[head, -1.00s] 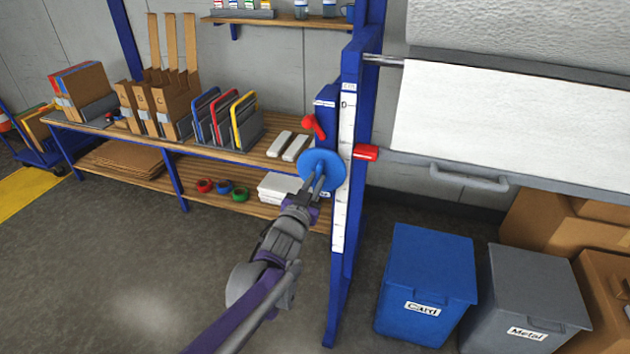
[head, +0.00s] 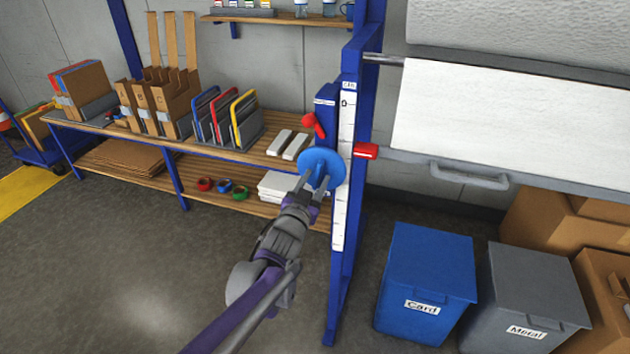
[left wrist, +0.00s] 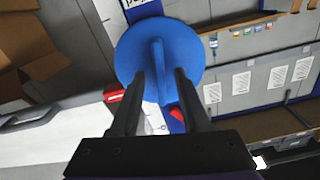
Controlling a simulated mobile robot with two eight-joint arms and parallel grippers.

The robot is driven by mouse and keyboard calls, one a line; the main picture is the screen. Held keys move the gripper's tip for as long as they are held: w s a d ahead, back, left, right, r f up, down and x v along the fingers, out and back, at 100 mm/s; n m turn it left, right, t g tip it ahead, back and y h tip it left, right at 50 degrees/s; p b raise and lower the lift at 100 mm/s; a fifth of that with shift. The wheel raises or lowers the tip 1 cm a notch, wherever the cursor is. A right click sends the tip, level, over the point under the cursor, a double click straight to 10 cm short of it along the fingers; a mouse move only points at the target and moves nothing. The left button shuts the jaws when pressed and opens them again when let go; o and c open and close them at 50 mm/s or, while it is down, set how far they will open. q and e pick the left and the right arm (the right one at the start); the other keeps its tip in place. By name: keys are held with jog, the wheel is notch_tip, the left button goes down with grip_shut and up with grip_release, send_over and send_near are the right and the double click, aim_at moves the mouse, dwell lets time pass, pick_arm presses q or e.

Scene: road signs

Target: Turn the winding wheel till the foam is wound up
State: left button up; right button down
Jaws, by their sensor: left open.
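The blue winding wheel (head: 322,164) is mounted on the blue upright frame, beside a white scale strip (head: 345,200). The wheel also shows in the left wrist view (left wrist: 178,38), with a raised rib across its face. My left gripper (head: 316,178) is open in front of the wheel. In the left wrist view its fingers (left wrist: 158,85) stand on either side of the rib's lower end; contact is not clear. The white foam sheet (head: 510,120) hangs from the roll at upper right, down to a grey bar with a handle (head: 470,178). My right gripper is not in view.
A red lever (head: 314,124) is just above the wheel, and a red block (head: 366,151) is at the frame's right side. A wooden bench (head: 240,156) with racks stands left. Blue (head: 428,265) and grey (head: 535,290) bins stand lower right.

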pick_arm(q)
jog(key=v, duration=1)
jog(key=shift+s, duration=0.4)
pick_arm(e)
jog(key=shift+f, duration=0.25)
pick_arm(q)
jog(key=shift+a, duration=0.1)
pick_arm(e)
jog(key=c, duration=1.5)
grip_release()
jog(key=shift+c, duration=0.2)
